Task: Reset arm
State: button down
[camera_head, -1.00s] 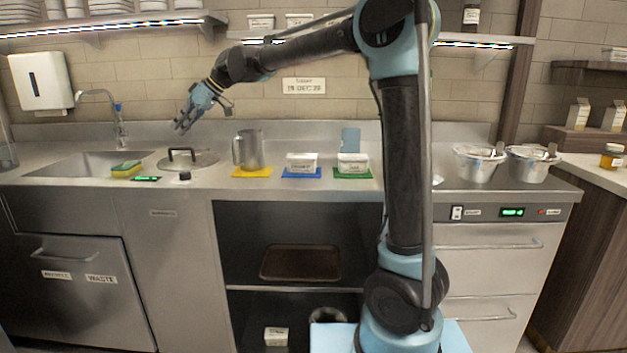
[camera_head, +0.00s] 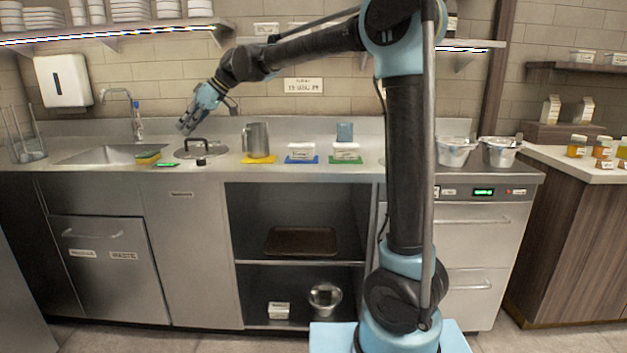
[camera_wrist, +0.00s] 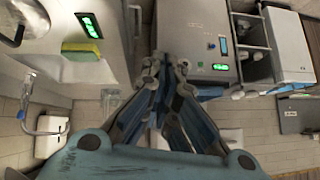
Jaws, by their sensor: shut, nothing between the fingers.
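My gripper (camera_head: 187,124) is raised at the left above the steel counter (camera_head: 215,175), over the area of the round lid with a black handle (camera_head: 200,149). It is empty, and its fingers are together. In the wrist view my gripper (camera_wrist: 160,118) points away with its fingers closed and nothing between them. My arm stretches to the left from its column, clear of the counter. Nothing touches the gripper.
A steel pitcher (camera_head: 257,140) stands on a yellow mat. White tubs (camera_head: 301,151) sit on blue and green mats to its right. Two steel pots (camera_head: 455,152) stand at the right. The sink (camera_head: 95,155) and a green-yellow sponge (camera_head: 148,157) are at the left.

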jog(key=s+d+f+m+t+h, duration=0.1)
jog(key=d+f+m, duration=0.15)
jog(key=d, duration=0.85)
jog(key=s+d+f+m+t+h, duration=0.15)
jog(key=d+f, duration=0.25)
jog(key=d, duration=0.7)
jog(key=s+d+f+m+h, duration=0.1)
jog(key=s+d+f+m, duration=0.2)
jog(key=d, duration=0.8)
jog(key=s+d+f+m+h, duration=0.2)
jog(key=s+d+f+m, duration=0.2)
jog(key=s+d+f, duration=0.5)
jog(key=s+d+f+m+h, duration=0.3)
jog(key=s+d+f+m, duration=0.2)
jog(key=s+d+f, duration=0.4)
jog(key=d+f, duration=0.4)
jog(key=d, duration=0.3)
jog(key=shift+d+t, duration=0.2)
jog(key=shift+t, duration=0.15)
jog(key=shift+w+f, duration=0.2)
jog(key=shift+w, duration=0.2)
